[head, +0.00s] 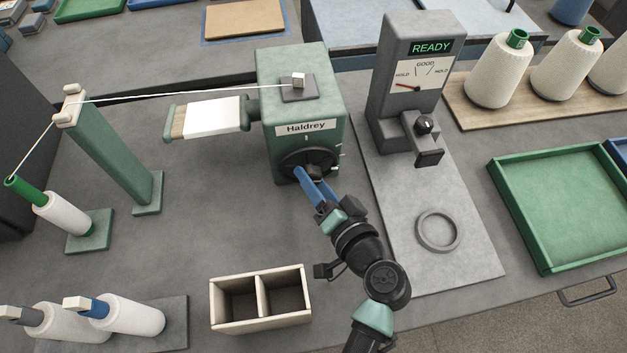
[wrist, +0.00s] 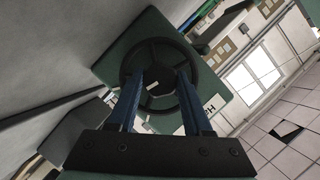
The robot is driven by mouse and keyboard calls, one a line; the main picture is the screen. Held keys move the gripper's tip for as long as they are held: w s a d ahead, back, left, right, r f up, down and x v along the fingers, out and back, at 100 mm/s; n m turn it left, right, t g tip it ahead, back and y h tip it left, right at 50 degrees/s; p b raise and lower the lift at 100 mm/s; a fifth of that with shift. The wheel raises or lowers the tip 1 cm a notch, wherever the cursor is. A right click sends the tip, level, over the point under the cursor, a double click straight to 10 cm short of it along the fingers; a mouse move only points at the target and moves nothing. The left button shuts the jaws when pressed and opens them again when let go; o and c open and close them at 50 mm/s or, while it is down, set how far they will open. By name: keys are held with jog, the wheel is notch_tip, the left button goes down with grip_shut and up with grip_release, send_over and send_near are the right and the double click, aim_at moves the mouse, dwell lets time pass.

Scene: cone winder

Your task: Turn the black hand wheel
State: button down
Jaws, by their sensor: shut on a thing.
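The black hand wheel (head: 291,158) is on the front face of the green Haldrey winder (head: 273,77), below its name label. My gripper (head: 307,172) has its blue fingers at the middle of the wheel and is shut on the hub. In the wrist view, the spoked wheel (wrist: 160,42) fills the space ahead, and the fingers (wrist: 160,76) reach in on either side of its hub. A small pale mark (wrist: 153,86) shows near the hub. The fingertips partly cover the wheel's centre.
A grey gauge stand (head: 408,70) reading READY is right of the winder. A two-part box (head: 260,325) is left of my arm. A grey ring (head: 438,247) lies right of it on a plate. A yarn line (head: 180,94) runs from the guide post (head: 112,150) to the winder's top.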

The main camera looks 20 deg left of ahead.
jog(key=shift+d+f+m+y+b, duration=0.1)
jog(key=shift+f+m+y+b, duration=0.15)
jog(key=shift+m+y+b, duration=0.55)
jog(key=shift+r+m, duration=0.2)
jog(key=shift+m, duration=0.3)
jog(key=shift+c, duration=1.6)
grip_release()
jog(key=v, duration=1.3)
